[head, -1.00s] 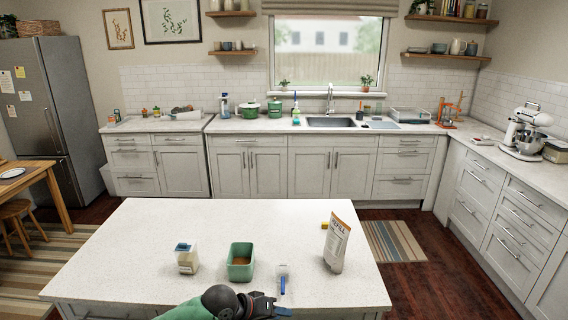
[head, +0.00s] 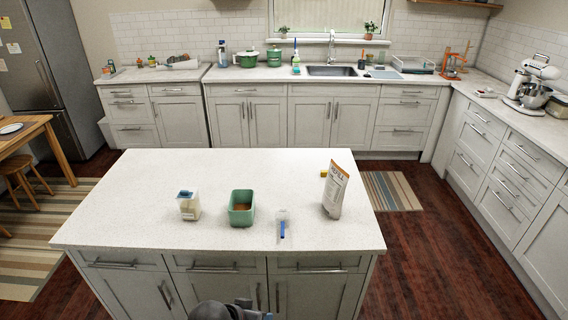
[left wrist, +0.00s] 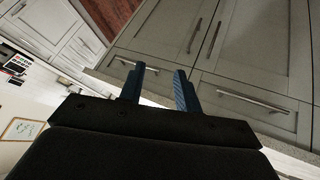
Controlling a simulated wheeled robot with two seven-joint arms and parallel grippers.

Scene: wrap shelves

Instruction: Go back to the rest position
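My left gripper (head: 252,306) is low at the bottom edge of the head view, in front of the island's drawers and mostly cut off. In the left wrist view its two blue fingers (left wrist: 160,88) stand apart with nothing between them. The island cabinet fronts (left wrist: 245,45) show beyond the fingers. My right gripper is in neither view.
The island top (head: 130,215) holds a clear container with a blue lid (head: 189,206), a green bin with brown contents (head: 241,208), a blue-handled clear scoop (head: 282,226), a standing refill bag (head: 335,190) and a small yellow block (head: 323,174). Dark floor (head: 430,250) is free at right.

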